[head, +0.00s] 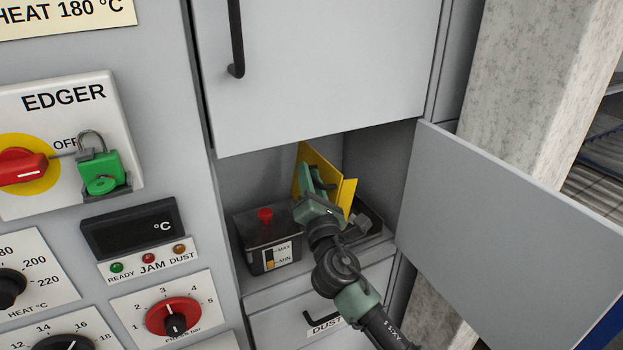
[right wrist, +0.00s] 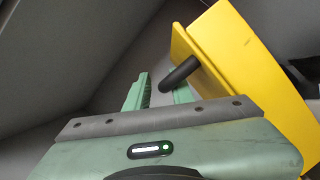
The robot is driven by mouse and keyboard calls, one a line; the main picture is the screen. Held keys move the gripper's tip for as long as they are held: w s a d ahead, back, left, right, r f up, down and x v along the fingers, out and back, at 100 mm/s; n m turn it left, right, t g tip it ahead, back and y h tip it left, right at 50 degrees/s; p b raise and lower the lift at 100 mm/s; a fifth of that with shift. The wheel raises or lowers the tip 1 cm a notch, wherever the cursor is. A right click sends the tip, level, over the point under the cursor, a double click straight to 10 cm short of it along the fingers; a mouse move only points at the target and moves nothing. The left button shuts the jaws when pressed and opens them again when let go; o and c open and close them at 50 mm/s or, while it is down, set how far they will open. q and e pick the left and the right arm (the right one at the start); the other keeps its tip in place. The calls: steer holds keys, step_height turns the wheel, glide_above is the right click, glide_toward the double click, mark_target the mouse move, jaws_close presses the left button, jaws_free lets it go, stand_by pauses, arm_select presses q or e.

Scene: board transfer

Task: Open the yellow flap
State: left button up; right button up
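The yellow flap (head: 319,165) stands upright at a slant inside the open compartment. In the right wrist view the flap (right wrist: 245,75) fills the right side, and a short black handle (right wrist: 180,73) sticks out from its face. My right gripper (head: 316,178) reaches into the compartment in front of the flap. In the wrist view its green fingers (right wrist: 159,90) are apart, with the free end of the handle near the gap between their tips. I cannot tell whether a finger touches the handle. My left gripper is not in view.
A dark box with a red knob (head: 265,215) stands left of my gripper. The grey cabinet door (head: 510,240) hangs open at the right. Another grey door (head: 320,70) closes the space above. The control panel (head: 150,250) is at the left.

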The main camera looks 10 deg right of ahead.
steer(key=shift+f, duration=0.1)
stand_by(0.3)
steer(key=b+v, duration=0.1)
steer(key=v, duration=0.7)
